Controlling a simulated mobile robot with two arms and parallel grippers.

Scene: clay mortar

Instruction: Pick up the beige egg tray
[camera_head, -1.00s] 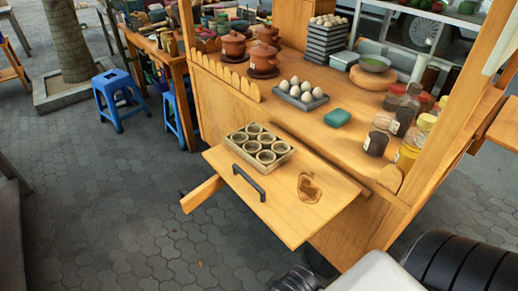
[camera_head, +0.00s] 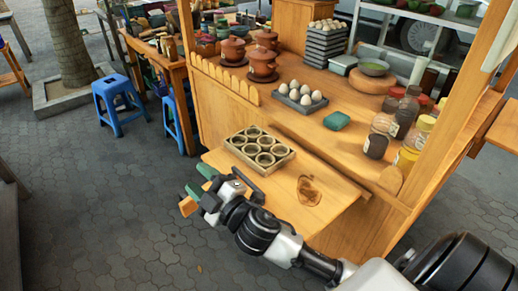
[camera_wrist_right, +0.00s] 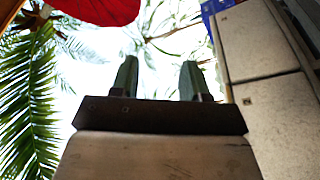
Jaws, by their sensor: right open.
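The beige egg tray (camera_head: 281,160), with several round cups in it, sits on the pulled-out wooden board at the front of the cart in the head view. No eggs show in its cups. My right gripper (camera_head: 200,182) is at the board's front left edge, left of and nearer than the tray, and not touching it. Its green-tipped fingers are apart with nothing between them. The right wrist view also shows the open fingers (camera_wrist_right: 158,80), against bright sky, with no tray in sight. My left gripper is not in view.
A grey tray with white eggs (camera_head: 301,108), a green block (camera_head: 337,121), jars (camera_head: 377,143) and brown clay pots (camera_head: 263,63) stand on the cart top. A blue stool (camera_head: 118,98) is at left.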

